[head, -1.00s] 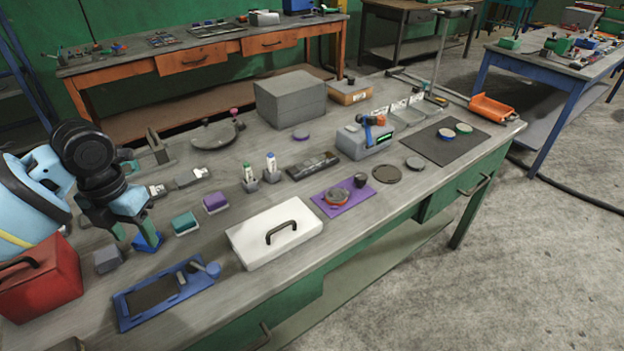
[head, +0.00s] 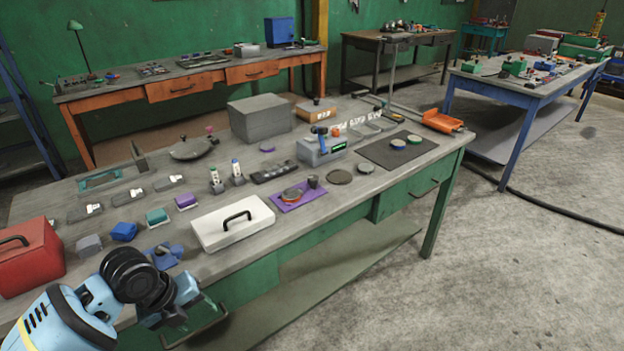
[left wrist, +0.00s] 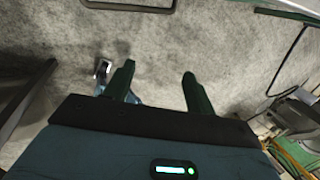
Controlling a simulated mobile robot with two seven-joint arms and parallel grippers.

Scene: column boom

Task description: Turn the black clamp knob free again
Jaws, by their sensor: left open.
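I cannot make out the black clamp knob with certainty. A thin upright column (head: 391,75) stands at the back right of the workbench (head: 365,208); any knob on it is too small to tell. A grey box with a green display (head: 322,150) on the bench bears a blue part with a dark top. My left gripper (head: 190,308) is at the bench's front edge at lower left, far from the column. In the left wrist view its two fingers (left wrist: 158,82) are apart, with nothing between them and floor behind. My right gripper is out of view.
A white case (head: 232,225), a red toolbox (head: 30,262) and a purple mat (head: 298,196) lie on the bench. The floor at right (head: 500,270) is open.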

